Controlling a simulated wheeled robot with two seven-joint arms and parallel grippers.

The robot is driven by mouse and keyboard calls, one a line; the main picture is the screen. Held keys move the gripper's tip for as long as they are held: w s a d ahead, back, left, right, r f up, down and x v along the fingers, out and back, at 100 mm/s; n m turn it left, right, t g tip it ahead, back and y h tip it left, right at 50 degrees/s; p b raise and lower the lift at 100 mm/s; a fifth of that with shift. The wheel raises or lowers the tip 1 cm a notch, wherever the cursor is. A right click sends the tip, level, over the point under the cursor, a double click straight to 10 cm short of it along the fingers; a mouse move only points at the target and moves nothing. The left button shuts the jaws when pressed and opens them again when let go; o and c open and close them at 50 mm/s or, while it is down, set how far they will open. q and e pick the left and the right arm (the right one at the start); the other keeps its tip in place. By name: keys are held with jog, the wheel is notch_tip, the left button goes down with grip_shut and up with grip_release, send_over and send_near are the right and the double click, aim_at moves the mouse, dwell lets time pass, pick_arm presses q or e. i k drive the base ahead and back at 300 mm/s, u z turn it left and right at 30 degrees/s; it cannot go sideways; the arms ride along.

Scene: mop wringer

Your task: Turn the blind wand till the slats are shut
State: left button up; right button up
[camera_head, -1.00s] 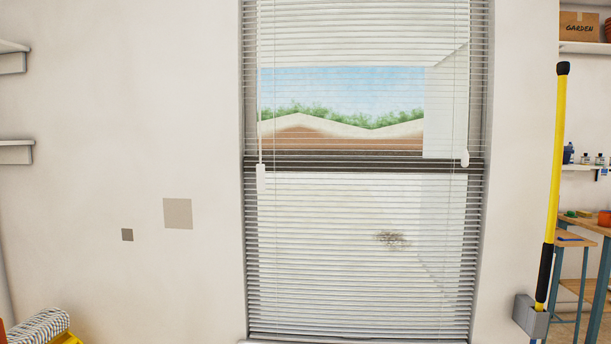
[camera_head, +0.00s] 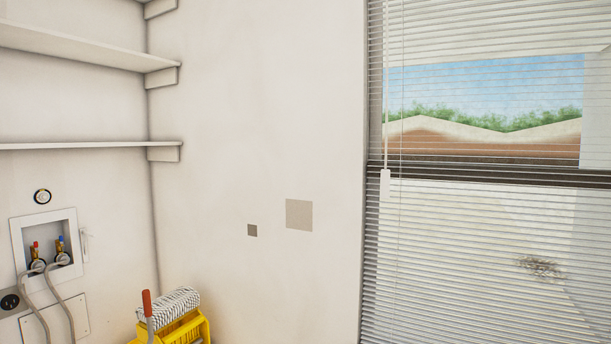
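The window blind (camera_head: 470,240) fills the right side of the head view. Its slats are open, and the sky, hedge and wall outside show between them. The thin white blind wand (camera_head: 386,120) hangs upright near the blind's left edge. It ends in a thicker white handle (camera_head: 385,184) at about the height of the dark window bar. Nothing touches the wand. Neither of my grippers is in view.
A yellow mop wringer (camera_head: 185,328) with a mop head and a red-tipped handle (camera_head: 147,303) stands low at centre left. White shelves (camera_head: 85,45) and a recessed water-valve box (camera_head: 48,250) are on the left wall. The wall between shelves and window is bare but for two small squares.

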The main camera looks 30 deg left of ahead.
aim_at(384, 173)
jog(key=u, duration=0.55)
jog(key=i, duration=0.9)
jog(key=u, duration=0.05)
